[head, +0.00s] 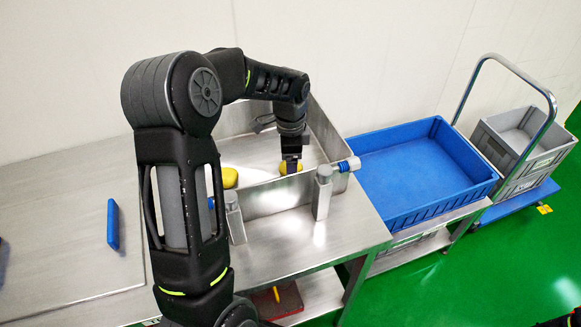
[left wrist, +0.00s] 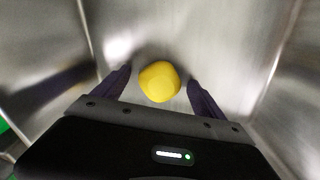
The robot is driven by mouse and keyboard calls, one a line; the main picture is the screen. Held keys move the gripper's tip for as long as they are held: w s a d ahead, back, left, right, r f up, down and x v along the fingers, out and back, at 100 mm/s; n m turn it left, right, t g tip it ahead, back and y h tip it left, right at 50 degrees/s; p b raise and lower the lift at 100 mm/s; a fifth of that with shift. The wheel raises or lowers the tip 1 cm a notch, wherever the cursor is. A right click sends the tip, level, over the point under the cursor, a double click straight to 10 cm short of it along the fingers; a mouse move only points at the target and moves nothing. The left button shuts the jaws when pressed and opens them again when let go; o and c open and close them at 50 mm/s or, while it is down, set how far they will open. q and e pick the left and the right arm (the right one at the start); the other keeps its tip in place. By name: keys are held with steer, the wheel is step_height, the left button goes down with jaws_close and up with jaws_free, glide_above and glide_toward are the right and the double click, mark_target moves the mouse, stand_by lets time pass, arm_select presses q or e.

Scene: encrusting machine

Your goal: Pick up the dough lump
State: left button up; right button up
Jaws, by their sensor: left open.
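A yellow dough lump (head: 290,168) lies on the floor of the steel bin (head: 272,197). My left gripper (head: 291,165) reaches down into the bin from above, right over this lump, and hides part of it. In the left wrist view the lump (left wrist: 159,81) sits between the two dark fingers of my left gripper (left wrist: 160,88). The fingers are apart, with a gap to the lump on each side. A second yellow lump (head: 230,177) lies further left in the bin, partly hidden by the bin's edge or my arm. My right gripper is not in view.
The bin's steel walls stand close around my left gripper. Two clamp-like posts (head: 322,192) (head: 235,217) stand at its front. A blue tray (head: 420,170) is to the right, with a grey crate on a trolley (head: 520,150) beyond. A blue block (head: 113,224) is on the table at left.

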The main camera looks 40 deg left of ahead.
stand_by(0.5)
arm_select(q)
steer(key=c, duration=1.5)
